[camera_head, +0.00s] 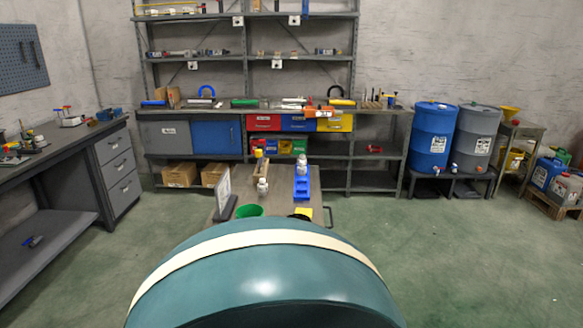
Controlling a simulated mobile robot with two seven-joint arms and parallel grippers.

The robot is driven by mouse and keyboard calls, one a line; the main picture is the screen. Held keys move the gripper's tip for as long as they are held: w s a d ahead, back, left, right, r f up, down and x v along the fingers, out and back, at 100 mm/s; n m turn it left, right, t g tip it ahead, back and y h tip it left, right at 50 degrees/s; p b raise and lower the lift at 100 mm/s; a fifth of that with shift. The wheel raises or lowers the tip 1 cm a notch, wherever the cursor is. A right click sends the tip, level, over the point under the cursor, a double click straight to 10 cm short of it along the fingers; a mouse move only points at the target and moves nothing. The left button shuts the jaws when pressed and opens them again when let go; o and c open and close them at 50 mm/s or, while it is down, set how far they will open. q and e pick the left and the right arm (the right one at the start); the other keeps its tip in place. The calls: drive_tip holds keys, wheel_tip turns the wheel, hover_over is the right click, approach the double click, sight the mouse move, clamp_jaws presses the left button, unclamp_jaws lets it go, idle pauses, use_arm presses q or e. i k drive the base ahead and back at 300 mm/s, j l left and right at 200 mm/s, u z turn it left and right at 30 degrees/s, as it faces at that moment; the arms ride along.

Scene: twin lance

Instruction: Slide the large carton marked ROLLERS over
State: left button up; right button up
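Two brown cartons stand on the low shelf under the back workbench, at the left. The left carton (180,175) looks a little wider than the right carton (214,174). No lettering can be read on either one, so I cannot tell whether one is marked ROLLERS. A small brown carton (174,96) also stands on top of the back workbench. Neither of my grippers shows in the view. The near bottom middle of the view is blocked.
A bench (278,209) ahead carries a blue rack (302,187), a white bottle (262,188) and a green container (249,211). A grey workbench (77,158) lines the left. Blue (432,138) and grey (478,137) drums stand right. Green floor (455,248) is clear at right.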

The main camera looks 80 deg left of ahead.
sight(176, 174)
drive_tip(key=u, duration=3.4)
drive_tip(key=i+j+u, duration=0.8)
drive_tip(key=i, duration=0.2)
drive_tip(key=i+j+u, duration=0.2)
drive_tip(key=i, duration=0.2)
drive_tip(key=i+j+u, duration=0.2)
drive_tip(key=i, duration=0.2)
drive_tip(key=i+l+z, duration=0.15)
drive_tip(key=i+z, duration=1.15)
drive_tip(key=i+l+z, duration=0.1)
drive_tip(key=i+z, duration=0.25)
drive_tip(key=i, duration=0.35)
drive_tip(key=i+z, duration=0.3)
drive_tip(key=i, duration=0.4)
drive_tip(key=i+l+u, duration=0.1)
drive_tip(key=i+u, duration=0.2)
drive_tip(key=i, duration=0.15)
drive_tip(key=i+l+u, duration=0.25)
drive_tip(key=i, duration=0.15)
drive_tip(key=i+l+u, duration=0.3)
drive_tip(key=i+j, duration=0.1)
drive_tip(key=i, duration=0.05)
